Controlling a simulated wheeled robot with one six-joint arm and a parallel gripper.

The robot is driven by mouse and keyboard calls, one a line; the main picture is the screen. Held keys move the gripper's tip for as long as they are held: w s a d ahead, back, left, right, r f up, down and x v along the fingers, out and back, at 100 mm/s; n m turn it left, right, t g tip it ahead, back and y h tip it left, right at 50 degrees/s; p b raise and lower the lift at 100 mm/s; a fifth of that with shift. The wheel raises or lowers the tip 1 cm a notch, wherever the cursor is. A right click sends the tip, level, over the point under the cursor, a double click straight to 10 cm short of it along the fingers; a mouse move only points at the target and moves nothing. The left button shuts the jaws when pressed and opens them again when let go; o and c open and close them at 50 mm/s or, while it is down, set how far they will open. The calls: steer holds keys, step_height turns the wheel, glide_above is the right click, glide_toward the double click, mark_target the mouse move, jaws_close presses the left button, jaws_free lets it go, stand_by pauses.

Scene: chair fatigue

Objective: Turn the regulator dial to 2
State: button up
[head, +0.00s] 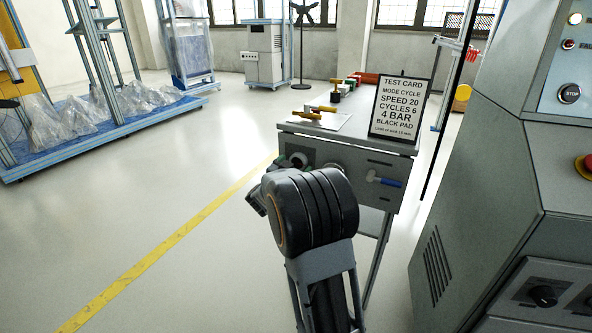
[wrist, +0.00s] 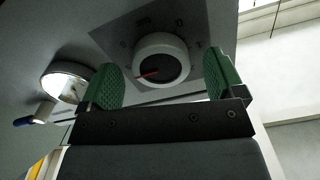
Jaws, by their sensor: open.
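In the wrist view the pointer aims left and slightly down. My gripper (wrist: 163,80) is open, its green ridged pads on either side of the dial in that view. A gap shows beside each pad, and I cannot tell how far the tips reach along the knob. In the head view my arm hides most of the dial and gripper at the front of the grey bench cabinet (head: 345,165).
A round gauge (wrist: 66,80) and a blue-handled lever (wrist: 38,114) sit left of the dial in the wrist view. A test card (head: 401,108) stands on the cabinet top. A large grey machine (head: 480,190) stands at right.

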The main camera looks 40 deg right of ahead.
steer(key=shift+w+d, duration=0.25)
steer(key=shift+d, duration=0.3)
steer(key=c, duration=0.9)
